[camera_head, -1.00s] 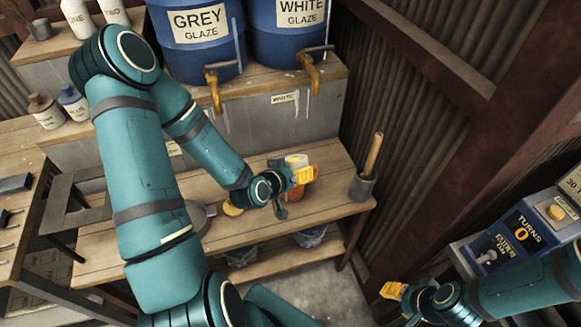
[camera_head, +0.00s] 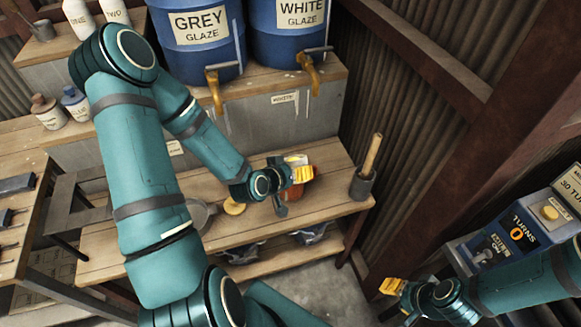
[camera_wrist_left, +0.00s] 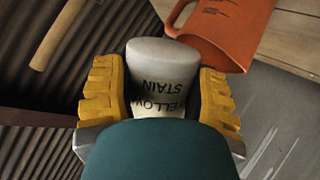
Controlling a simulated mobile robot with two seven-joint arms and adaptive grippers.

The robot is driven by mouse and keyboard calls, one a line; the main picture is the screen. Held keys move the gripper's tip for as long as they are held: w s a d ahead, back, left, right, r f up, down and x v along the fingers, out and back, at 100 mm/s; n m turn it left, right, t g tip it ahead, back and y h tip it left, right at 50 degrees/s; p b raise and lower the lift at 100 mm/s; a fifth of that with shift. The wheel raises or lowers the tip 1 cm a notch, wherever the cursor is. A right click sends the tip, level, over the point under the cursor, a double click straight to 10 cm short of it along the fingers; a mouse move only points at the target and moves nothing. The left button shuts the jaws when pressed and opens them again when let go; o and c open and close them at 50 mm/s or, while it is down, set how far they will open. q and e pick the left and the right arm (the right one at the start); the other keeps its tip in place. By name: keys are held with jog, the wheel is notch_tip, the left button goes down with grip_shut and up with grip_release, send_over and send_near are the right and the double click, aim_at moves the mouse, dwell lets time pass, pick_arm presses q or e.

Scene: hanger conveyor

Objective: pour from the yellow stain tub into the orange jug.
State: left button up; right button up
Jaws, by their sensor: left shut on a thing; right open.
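The yellow stain tub is a pale tub, lettered "YELLOW STAIN", seen between my left fingers in the left wrist view (camera_wrist_left: 165,72). My left gripper (camera_head: 300,172) is shut on it and holds it over the bench; part of the tub (camera_head: 297,159) shows in the head view. The orange jug (camera_wrist_left: 222,38) is right beside the tub in the wrist view. In the head view the jug (camera_head: 291,193) is mostly hidden behind my left gripper. Any stream between them cannot be made out. My right gripper (camera_head: 392,288) is open and empty at the lower right.
A yellow disc (camera_head: 235,208) lies on the wooden bench (camera_head: 335,208), left of the jug. A grey pot (camera_head: 362,185) with a wooden handle stands at the bench's right end. Blue glaze barrels (camera_head: 290,30) with taps stand behind. A control box (camera_head: 507,240) is at the right.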

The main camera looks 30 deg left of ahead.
pick_arm(q)
jog(key=shift+r, duration=0.1)
jog(key=shift+p, duration=0.6)
jog(key=shift+r+n+g+h+p, duration=0.1)
jog(key=shift+n+g+h+p, duration=0.2)
jog(key=shift+p, duration=0.05)
jog(key=shift+g+p, duration=0.3)
jog(key=shift+p, duration=0.15)
jog(key=shift+r+n+h+p, duration=0.1)
jog(key=shift+n+h+p, duration=0.2)
jog(key=shift+p, duration=0.15)
jog(key=shift+p, duration=0.35)
jog(key=shift+w+g+h+p, duration=0.1)
jog(key=shift+g+h+p, duration=0.2)
jog(key=shift+g+p, duration=0.1)
dwell(0.5)
jog(key=shift+a+n+p, duration=0.1)
jog(key=shift+n+p, duration=0.2)
jog(key=shift+p, duration=0.05)
